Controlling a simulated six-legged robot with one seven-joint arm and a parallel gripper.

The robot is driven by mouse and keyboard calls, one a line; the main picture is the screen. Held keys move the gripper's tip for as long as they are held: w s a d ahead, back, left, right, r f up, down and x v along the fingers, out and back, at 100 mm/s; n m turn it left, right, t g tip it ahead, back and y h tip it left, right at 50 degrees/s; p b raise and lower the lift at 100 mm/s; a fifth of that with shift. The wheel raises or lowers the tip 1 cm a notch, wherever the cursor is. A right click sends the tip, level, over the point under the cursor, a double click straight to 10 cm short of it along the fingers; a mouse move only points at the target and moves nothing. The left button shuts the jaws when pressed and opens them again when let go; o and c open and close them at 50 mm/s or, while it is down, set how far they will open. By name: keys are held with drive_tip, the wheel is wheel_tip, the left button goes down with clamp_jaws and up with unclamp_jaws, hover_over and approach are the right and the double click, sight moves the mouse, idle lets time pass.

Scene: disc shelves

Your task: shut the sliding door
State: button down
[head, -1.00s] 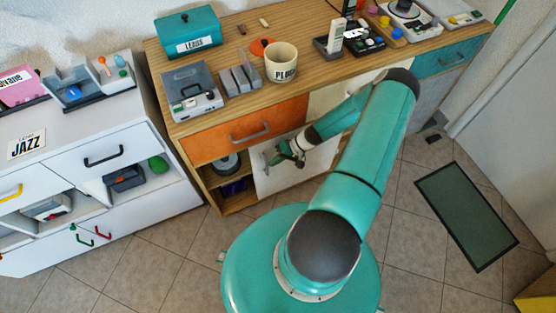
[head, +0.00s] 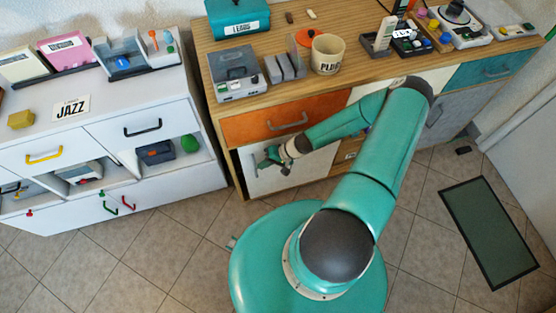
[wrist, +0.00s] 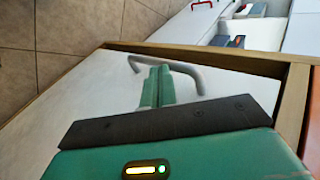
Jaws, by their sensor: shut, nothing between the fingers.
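The sliding door (head: 300,175) is a white panel low in the wooden cabinet, under the orange drawer front. It covers the left part of the lower opening, its edge close to the cabinet's left side with a narrow dark strip between. In the wrist view the door (wrist: 85,95) fills the middle and carries a grey bar handle (wrist: 190,70). My gripper (head: 266,160) is at the door's left part. Its green fingers (wrist: 157,82) are together, empty, and lie within the handle's span; I cannot tell whether they touch it.
The orange drawer (head: 275,122) is above the door. An open compartment (head: 348,152) shows right of the door, partly behind my arm. A white cabinet (head: 75,155) stands to the left. A green mat (head: 488,230) lies on the tiled floor at right.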

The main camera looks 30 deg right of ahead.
drive_tip(key=shift+w+a, duration=0.2)
drive_tip(key=shift+a, duration=0.8)
drive_tip(key=shift+w+a, duration=0.2)
drive_tip(key=shift+a, duration=0.75)
